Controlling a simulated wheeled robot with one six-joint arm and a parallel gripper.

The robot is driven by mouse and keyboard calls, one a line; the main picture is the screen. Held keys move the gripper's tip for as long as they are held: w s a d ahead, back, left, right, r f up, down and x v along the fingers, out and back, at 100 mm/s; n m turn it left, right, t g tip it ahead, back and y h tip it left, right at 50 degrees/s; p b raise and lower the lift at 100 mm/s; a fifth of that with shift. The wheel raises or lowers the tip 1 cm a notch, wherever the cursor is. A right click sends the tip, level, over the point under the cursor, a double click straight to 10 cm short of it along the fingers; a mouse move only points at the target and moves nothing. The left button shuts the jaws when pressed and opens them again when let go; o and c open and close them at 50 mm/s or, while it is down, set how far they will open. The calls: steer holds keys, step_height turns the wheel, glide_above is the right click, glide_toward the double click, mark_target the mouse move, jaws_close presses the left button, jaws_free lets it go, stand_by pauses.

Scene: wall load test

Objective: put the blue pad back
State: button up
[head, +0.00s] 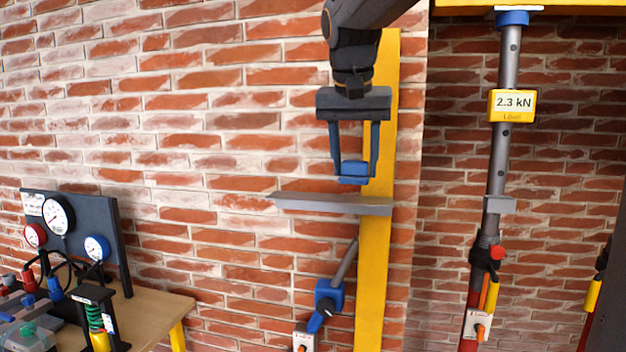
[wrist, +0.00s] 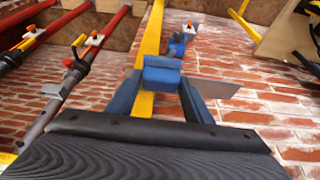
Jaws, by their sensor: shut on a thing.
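The blue pad (head: 354,170) is a small block between the fingertips of my gripper (head: 354,173). My gripper is shut on it, pointing down, in front of the brick wall beside the yellow post. The pad also shows in the wrist view (wrist: 162,70), held between the two blue fingers of my gripper (wrist: 160,78). In the head view the pad is just above a grey shelf (head: 335,204). I cannot tell whether a small gap lies between them in depth.
A yellow post (head: 376,260) stands behind the shelf. A blue clamp-like tool (head: 328,297) is below it. A grey prop (head: 502,150) with a 2.3 kN display (head: 512,105) stands at the right. A bench (head: 150,310) with gauges (head: 58,214) is at lower left.

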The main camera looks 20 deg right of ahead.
steer(key=w+d+p, duration=0.1)
steer(key=w+d, duration=0.1)
steer(key=w, duration=0.1)
steer(key=w+d+f+p, duration=0.1)
steer(key=w+d+p, duration=0.1)
steer(key=w, duration=0.1)
steer(key=w+d+f+p, duration=0.1)
steer(key=w+d, duration=0.1)
steer(key=w, duration=0.1)
steer(key=shift+f, duration=0.15)
steer(key=shift+d+f+p, duration=0.1)
steer(key=shift+f+p, duration=0.8)
steer(key=shift+f, duration=0.65)
steer(key=shift+w+d+f+p, duration=0.1)
steer(key=shift+w+f+p, duration=0.1)
steer(key=shift+f+p, duration=0.45)
steer(key=o, duration=0.9)
steer(key=shift+o, duration=0.2)
steer(key=shift+f, duration=0.15)
steer(key=shift+r+b, duration=0.35)
steer(key=shift+b, duration=0.2)
steer(key=b+v, duration=0.2)
steer(key=v, duration=0.5)
steer(key=shift+s+a+b, duration=0.3)
steer(key=shift+s+b, duration=0.05)
steer(key=shift+b, duration=0.05)
